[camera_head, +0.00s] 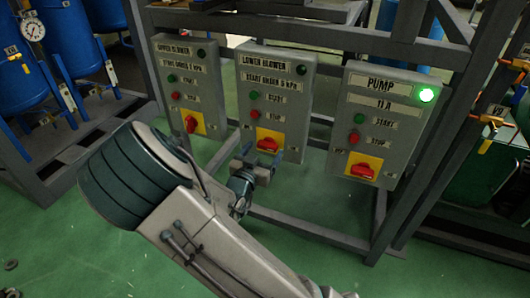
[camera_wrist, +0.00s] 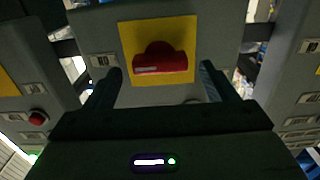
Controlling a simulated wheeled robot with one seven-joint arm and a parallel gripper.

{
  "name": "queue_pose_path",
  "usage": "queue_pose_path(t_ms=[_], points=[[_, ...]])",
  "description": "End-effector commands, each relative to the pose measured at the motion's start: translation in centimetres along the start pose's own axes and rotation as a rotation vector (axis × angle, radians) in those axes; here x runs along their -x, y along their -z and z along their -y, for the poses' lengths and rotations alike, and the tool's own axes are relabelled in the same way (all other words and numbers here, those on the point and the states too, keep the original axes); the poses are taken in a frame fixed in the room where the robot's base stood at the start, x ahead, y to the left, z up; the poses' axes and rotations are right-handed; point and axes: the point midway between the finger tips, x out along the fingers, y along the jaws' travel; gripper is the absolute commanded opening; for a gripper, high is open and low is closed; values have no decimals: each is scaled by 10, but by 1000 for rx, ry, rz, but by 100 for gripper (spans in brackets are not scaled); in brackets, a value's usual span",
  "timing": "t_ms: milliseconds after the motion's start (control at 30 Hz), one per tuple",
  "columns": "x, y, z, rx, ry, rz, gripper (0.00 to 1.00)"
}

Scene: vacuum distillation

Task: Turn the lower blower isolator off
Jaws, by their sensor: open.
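The lower blower panel (camera_head: 290,92) is the middle of three grey control boxes. Its isolator is a red rotary handle (camera_head: 268,144) on a yellow plate (camera_head: 277,135). In the wrist view the red handle (camera_wrist: 160,60) lies crosswise on its yellow plate (camera_wrist: 130,35), its long side level in the picture. My gripper (camera_head: 260,158) is just in front of the isolator. Its two fingers (camera_wrist: 161,80) are open, one on each side of the handle in the wrist view, with nothing between them. Contact with the handle cannot be made out. The panel's indicator lamp (camera_head: 301,70) looks unlit.
The upper blower panel (camera_head: 172,62) stands left, with its red isolator (camera_head: 191,124). The pump panel (camera_head: 402,98) stands right, its green lamp (camera_head: 427,95) lit and its red isolator (camera_head: 362,170) below. Grey frame bars (camera_head: 310,230) run below the panels. Green floor (camera_head: 90,225) is open at front left.

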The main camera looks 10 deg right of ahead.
Motion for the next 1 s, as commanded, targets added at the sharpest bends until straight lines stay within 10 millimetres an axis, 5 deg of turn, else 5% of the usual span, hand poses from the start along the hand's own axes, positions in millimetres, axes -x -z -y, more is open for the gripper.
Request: queue_pose_path(t_ms=[200,500,667,1000], points=[[-18,-1,0,0,0,0,78],[-20,0,0,1,1,0,78],[-20,0,0,1,1,0,34],[-20,2,1,33,2,1,34]])
